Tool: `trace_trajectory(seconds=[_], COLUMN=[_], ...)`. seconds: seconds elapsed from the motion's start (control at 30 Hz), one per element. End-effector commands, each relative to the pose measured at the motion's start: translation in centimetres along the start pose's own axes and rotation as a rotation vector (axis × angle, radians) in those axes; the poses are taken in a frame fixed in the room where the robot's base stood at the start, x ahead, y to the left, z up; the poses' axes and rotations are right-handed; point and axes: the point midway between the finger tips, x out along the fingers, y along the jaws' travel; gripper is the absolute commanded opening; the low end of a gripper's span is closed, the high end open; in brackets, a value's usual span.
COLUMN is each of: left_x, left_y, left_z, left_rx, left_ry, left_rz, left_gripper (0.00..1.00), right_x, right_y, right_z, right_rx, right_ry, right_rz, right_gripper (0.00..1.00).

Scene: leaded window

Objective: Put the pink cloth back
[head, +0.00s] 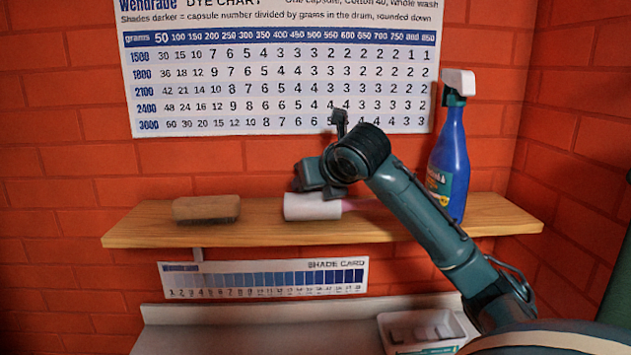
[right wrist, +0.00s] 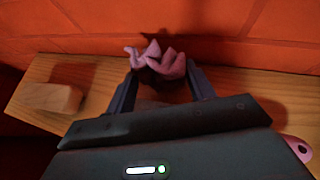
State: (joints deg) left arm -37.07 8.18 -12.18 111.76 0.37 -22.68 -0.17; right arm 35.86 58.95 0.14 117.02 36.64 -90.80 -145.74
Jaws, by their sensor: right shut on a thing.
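In the right wrist view the pink cloth (right wrist: 157,60) is bunched between the two fingers of my right gripper (right wrist: 160,80), which is shut on it. Its crumpled points stick out past the fingertips, toward the brick wall. In the head view my right gripper (head: 322,176) is over the middle of the wooden shelf (head: 262,232), and the cloth is hidden behind it. I cannot tell whether the cloth touches the shelf. My left gripper is in neither view.
A white roller (head: 312,207) with a pink handle lies on the shelf just in front of my right gripper. A white tray (head: 422,330) is below.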

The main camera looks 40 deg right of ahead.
Motion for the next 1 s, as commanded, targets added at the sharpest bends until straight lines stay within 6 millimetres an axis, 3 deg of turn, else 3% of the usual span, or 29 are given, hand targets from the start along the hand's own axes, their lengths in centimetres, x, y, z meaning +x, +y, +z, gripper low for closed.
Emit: trace_trajectory(seconds=[0.07,0.1,0.33,0.67,0.77,1.0], left_x=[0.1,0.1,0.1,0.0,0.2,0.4], left_y=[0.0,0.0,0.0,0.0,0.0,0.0], left_z=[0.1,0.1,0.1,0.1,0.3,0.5], left_rx=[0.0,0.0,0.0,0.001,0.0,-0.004], left_ry=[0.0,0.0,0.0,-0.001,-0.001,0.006], left_rz=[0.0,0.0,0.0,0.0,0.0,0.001], left_gripper=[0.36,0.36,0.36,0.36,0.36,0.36], right_x=[0.1,0.1,0.1,-0.3,-1.6,-6.7], right_y=[0.0,0.0,0.0,0.0,-0.1,-0.1], right_z=[-0.3,-0.2,-0.2,0.1,0.1,0.1], right_rx=[-0.001,0.0,0.0,0.0,-0.003,-0.004], right_ry=[0.001,0.001,0.001,-0.002,-0.004,-0.006], right_rz=[-0.001,-0.001,0.0,0.0,-0.002,-0.004], right_gripper=[0.35,0.56,0.75,0.76,0.76,0.76])
